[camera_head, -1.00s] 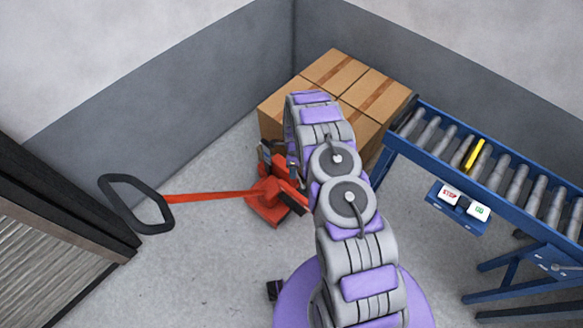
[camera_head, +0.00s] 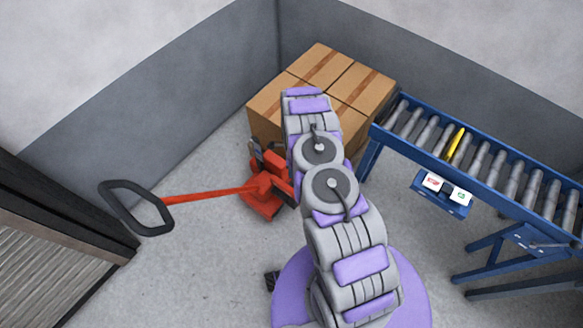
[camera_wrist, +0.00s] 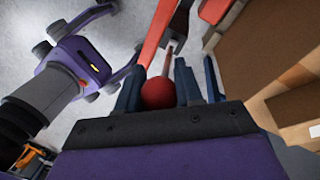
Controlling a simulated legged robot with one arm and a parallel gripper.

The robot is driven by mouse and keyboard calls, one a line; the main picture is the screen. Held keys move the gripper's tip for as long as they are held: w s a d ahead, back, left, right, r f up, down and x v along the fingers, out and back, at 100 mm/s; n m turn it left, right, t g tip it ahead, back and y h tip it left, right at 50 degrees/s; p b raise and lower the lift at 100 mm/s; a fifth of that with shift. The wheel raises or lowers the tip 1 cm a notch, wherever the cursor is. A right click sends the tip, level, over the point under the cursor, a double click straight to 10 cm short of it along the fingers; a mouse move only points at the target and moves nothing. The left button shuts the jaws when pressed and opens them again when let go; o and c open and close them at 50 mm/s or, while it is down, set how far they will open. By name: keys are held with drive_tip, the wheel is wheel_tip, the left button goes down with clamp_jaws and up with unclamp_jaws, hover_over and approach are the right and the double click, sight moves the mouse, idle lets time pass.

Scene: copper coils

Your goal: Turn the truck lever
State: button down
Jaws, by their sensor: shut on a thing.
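The red pallet truck (camera_head: 264,196) stands on the floor in front of the cardboard boxes. Its long red handle bar (camera_head: 205,194) reaches left to a black loop grip (camera_head: 136,208). In the wrist view, the truck lever shows as a red ball knob (camera_wrist: 158,93) on a thin rod. My gripper (camera_wrist: 160,88) has its dark fingers on either side of the knob and is shut on it. In the head view, my arm hides the gripper and the lever.
Stacked cardboard boxes (camera_head: 345,82) stand behind the truck. A blue roller conveyor (camera_head: 490,172) with a button box (camera_head: 441,195) stands on the right. A dark shutter door frame (camera_head: 60,225) is at the left. Bare floor lies between the door and my base.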

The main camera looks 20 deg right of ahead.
drive_tip(key=shift+s+d+f, duration=0.1)
drive_tip(key=c, duration=0.8)
unclamp_jaws()
drive_tip(key=shift+o, duration=0.2)
drive_tip(key=w+d+r+p, duration=0.1)
drive_tip(key=w+r+p, duration=0.1)
drive_tip(key=r, duration=1.5)
drive_tip(key=shift+w+p, duration=0.4)
drive_tip(key=shift+w, duration=0.3)
drive_tip(key=shift+d, duration=0.1)
